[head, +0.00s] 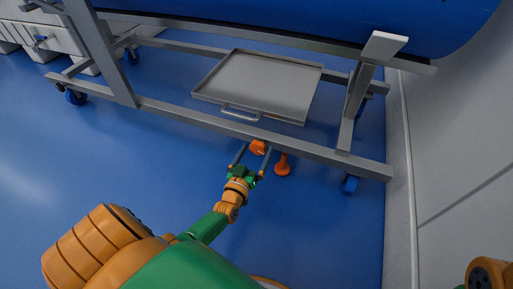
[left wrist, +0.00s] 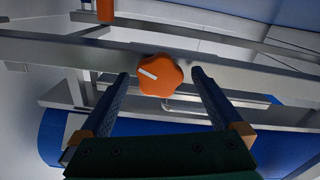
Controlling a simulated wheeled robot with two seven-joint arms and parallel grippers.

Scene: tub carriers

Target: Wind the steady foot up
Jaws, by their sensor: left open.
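The orange lobed knob (head: 258,147) is at the lower front rail of the grey carrier frame. In the left wrist view the knob (left wrist: 158,76) faces the camera, with a white mark on its upper left. The orange steady foot (head: 282,166) stands just right of the knob, flared at its base; I cannot tell whether it touches the floor. An orange post, likely the same foot, shows in the left wrist view (left wrist: 105,10). My left gripper (head: 256,152) is open, its fingers on either side of the knob with gaps visible. My right gripper is out of view.
The carrier's front rail (head: 190,115) crosses above the knob. A grey tray (head: 265,85) with a handle lies behind it. A blue tub (head: 300,20) rests on top. Blue castors (head: 350,184) stand at the frame's ends. A wall (head: 455,140) closes the right side; blue floor (head: 60,165) is clear at left.

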